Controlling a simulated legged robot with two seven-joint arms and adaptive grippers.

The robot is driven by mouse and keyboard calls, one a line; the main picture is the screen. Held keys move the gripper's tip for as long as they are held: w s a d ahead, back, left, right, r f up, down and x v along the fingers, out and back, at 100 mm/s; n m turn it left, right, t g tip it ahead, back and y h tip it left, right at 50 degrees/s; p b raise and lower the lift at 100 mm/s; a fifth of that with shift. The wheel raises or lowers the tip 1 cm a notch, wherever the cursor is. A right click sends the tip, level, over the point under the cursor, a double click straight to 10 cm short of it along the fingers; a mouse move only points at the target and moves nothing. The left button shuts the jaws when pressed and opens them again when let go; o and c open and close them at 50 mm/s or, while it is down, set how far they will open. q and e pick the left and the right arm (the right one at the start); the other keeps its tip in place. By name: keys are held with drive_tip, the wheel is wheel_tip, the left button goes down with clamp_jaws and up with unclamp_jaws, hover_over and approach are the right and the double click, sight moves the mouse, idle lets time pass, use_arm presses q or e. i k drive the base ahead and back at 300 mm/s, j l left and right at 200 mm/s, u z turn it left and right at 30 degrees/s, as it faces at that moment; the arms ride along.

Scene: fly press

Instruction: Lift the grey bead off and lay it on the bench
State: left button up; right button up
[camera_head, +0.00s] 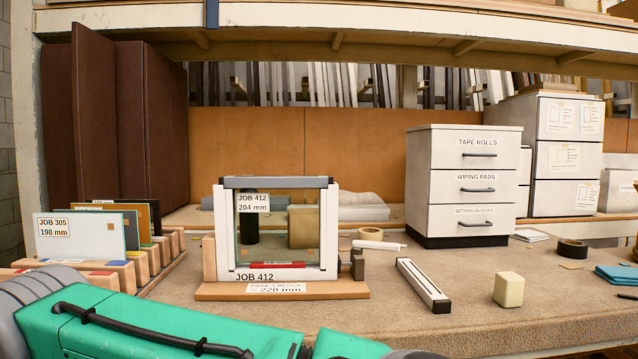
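The grey bead (277,183) lies across the top of a white frame (223,235) that stands upright on a wooden base (215,291). A glass pane (277,225) labelled "JOB 412 204 mm" is in the frame below the bead. A red strip (277,265) shows at the pane's lower edge. The frame's bottom rail reads "JOB 412", and a label on the base ends in "220 mm". Neither gripper can be seen; a green and grey part of my own arm crosses the lower left. Nothing of mine touches the bead.
A rack of panes (80,238) stands left. On the bench (420,325) to the right are a white bar (423,284), a cream block (508,289), blue cloths (618,274) and dark tape (571,249). A drawer cabinet (462,185) stands behind. A shelf (400,18) overhangs. Bare bench lies between bar and block.

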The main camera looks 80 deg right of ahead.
sight(229, 181)
drive_tip(key=z, duration=2.25)
drive_tip(key=i+j, duration=0.4)
drive_tip(key=j, duration=0.25)
drive_tip(key=i+j, duration=0.2)
drive_tip(key=j, duration=0.1)
